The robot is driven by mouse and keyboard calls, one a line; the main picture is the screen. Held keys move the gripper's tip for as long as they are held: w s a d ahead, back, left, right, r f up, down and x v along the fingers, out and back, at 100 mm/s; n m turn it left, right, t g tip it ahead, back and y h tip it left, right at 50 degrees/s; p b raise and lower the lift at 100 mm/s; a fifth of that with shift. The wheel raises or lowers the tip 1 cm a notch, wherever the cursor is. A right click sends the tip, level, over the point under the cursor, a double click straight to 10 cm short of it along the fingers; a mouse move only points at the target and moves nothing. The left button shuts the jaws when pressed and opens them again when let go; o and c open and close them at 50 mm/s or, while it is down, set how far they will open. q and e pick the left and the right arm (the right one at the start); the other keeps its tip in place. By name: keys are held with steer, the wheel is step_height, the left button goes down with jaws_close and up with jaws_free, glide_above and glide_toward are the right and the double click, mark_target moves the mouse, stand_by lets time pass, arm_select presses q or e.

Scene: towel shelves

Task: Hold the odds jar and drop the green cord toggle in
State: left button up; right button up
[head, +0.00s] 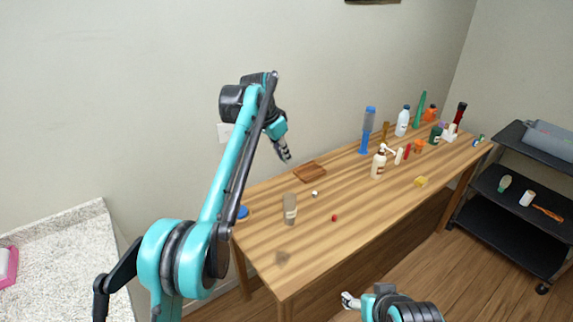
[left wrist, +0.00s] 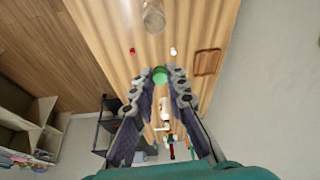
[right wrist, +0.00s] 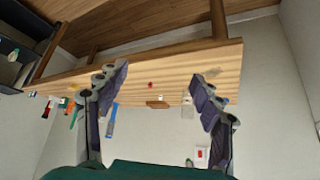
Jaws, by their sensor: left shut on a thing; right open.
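The odds jar (head: 290,208), clear with a pale label, stands upright on the near left part of the wooden table. It also shows in the left wrist view (left wrist: 154,18) and the right wrist view (right wrist: 188,107). My left gripper (head: 287,158) is raised above the table's back edge, apart from the jar. It is shut on the green cord toggle (left wrist: 160,75), which shows between its fingertips in the left wrist view. My right gripper (head: 348,300) is open and empty, low in front of the table and away from the jar. The jar's contents cannot be made out.
A small red piece (head: 334,217) and a small white piece (head: 314,194) lie near the jar. A wooden tray (head: 309,172) is behind them. Bottles, including a white pump bottle (head: 378,164), crowd the table's right half. A black shelf cart (head: 510,205) stands at right.

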arm_select(q)
steer(key=shift+d+r, duration=0.15)
arm_select(e)
steer(key=w+a+r+m+y, duration=0.2)
steer(key=w+a+m, duration=0.2)
steer(key=w+m, duration=0.3)
steer(key=m+y, duration=0.6)
steer(key=m, duration=0.5)
glide_toward(289, 210)
arm_select(q)
steer(key=shift+w, duration=0.1)
arm_select(e)
steer(key=w+f+m+y, duration=0.2)
steer(key=w+m+y, duration=0.15)
steer(key=m, duration=0.25)
steer(key=x, duration=1.2)
steer(key=shift+w+d+f, duration=0.15)
steer(key=shift+d+f, duration=0.1)
steer(key=c, duration=1.4)
